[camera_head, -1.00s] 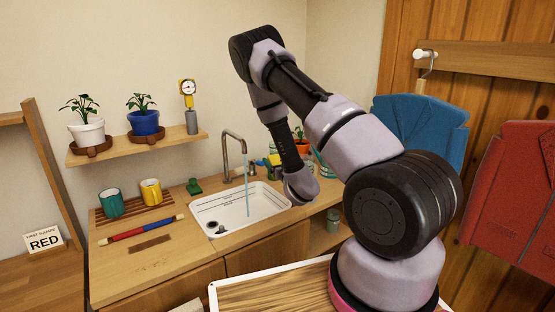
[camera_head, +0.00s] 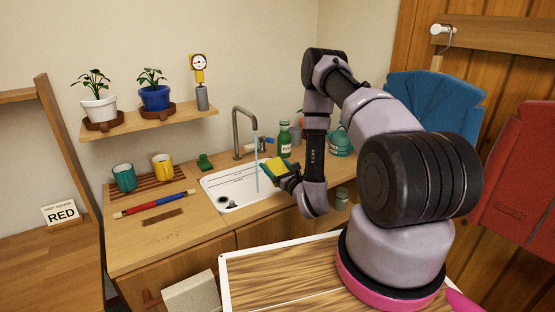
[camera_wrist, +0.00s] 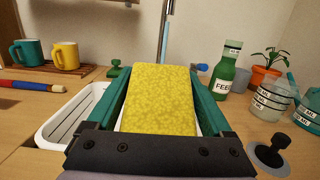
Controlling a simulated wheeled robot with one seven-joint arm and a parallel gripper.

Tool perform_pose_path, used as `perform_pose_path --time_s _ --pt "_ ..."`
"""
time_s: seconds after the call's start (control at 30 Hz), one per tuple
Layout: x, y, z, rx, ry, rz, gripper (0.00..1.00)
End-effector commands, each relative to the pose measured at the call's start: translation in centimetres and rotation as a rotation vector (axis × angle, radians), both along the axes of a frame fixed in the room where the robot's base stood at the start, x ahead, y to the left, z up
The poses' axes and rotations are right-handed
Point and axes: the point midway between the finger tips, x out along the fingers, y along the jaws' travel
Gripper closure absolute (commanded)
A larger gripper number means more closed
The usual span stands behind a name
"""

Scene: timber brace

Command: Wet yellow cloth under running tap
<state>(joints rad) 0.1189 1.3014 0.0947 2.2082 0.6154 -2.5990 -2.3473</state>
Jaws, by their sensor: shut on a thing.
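My gripper (camera_wrist: 152,110) is shut on the yellow cloth (camera_wrist: 160,98), a thick flat pad between its green fingers. In the head view the yellow cloth (camera_head: 274,169) is at the right edge of the white sink (camera_head: 232,198), beside the water stream. The tap (camera_head: 238,132) is running and a blue stream of water (camera_head: 257,165) falls into the sink. In the wrist view the stream (camera_wrist: 165,40) is beyond the cloth's far end. I see no clear contact between cloth and water.
A green feed bottle (camera_head: 285,140) stands right of the tap, with a teal watering can (camera_head: 340,140) farther right. Teal (camera_head: 124,177) and yellow (camera_head: 162,167) mugs stand on a slatted mat at the left.

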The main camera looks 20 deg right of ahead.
Motion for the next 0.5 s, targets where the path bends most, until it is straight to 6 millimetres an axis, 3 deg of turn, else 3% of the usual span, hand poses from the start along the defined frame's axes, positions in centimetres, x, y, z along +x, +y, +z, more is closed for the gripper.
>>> perform_pose_path --time_s 0.5 --pt "4.0 1.1 -0.8 -0.001 -0.004 0.002 0.72"
